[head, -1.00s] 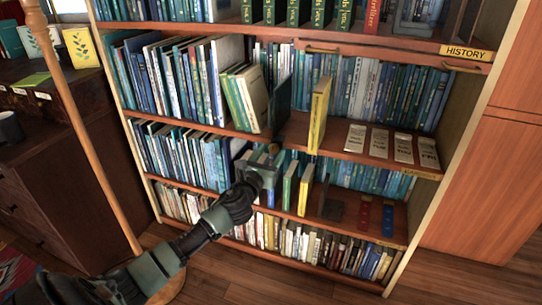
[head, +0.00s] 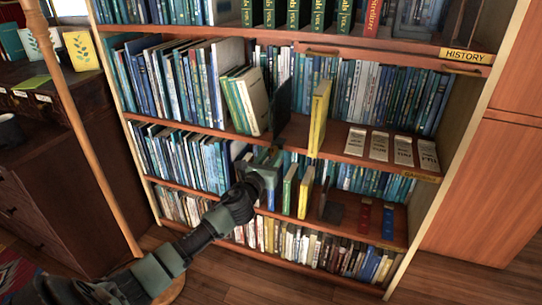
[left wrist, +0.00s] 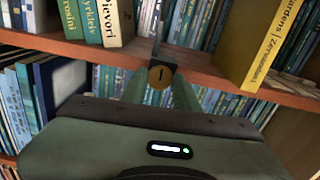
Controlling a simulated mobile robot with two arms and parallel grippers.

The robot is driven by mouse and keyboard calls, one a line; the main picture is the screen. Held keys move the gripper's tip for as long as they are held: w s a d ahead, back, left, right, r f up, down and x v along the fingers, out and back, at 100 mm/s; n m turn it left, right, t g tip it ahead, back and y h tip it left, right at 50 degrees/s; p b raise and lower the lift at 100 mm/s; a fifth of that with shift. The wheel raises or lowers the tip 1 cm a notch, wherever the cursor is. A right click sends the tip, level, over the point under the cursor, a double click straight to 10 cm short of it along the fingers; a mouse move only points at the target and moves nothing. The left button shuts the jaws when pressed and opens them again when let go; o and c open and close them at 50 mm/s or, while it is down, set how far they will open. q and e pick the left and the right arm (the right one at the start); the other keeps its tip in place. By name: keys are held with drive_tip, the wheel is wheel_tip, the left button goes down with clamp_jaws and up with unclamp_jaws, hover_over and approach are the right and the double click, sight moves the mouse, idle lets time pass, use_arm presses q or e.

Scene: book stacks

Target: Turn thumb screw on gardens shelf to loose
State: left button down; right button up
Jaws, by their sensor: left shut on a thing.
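The thumb screw (left wrist: 160,77) is a round brass knob with a short dark line, upright in the left wrist view. It sits on a dark clamp at the front edge of the gardens shelf (left wrist: 100,52), below a dark upright bookend plate (head: 282,106). My left gripper (head: 272,154) is at that shelf edge, its fingers on both sides of the knob and shut on it. In the left wrist view the fingers flank the knob. In the head view my gripper hides the knob. My right gripper is not in view.
Leaning books (head: 250,102) stand left of the bookend plate, and a yellow book (head: 319,115) stands to its right. Several pale cards (head: 380,145) lie at the shelf's right. The lower shelf holds another dark bookend (head: 330,205). A wooden pole (head: 85,130) stands at left.

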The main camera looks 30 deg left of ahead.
use_arm(q)
drive_tip(key=n+p, duration=0.1)
drive_tip(key=n, duration=0.3)
drive_tip(key=n+p, duration=0.1)
drive_tip(key=n, duration=0.3)
drive_tip(key=shift+n, duration=0.3)
drive_tip(key=n+p, duration=0.1)
drive_tip(key=n, duration=0.3)
drive_tip(key=shift+n, duration=0.3)
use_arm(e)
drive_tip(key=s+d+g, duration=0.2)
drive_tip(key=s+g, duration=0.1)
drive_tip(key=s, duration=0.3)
use_arm(q)
drive_tip(key=n+p, duration=0.3)
drive_tip(key=n, duration=0.5)
drive_tip(key=shift+f+n+p, duration=0.1)
drive_tip(key=shift+n+p, duration=0.3)
drive_tip(key=shift+n, duration=0.6)
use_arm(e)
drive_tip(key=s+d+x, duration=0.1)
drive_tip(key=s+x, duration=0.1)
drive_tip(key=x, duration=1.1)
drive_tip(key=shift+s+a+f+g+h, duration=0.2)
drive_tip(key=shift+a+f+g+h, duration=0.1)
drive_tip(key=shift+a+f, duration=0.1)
use_arm(q)
drive_tip(key=c, duration=1.1)
unclamp_jaws()
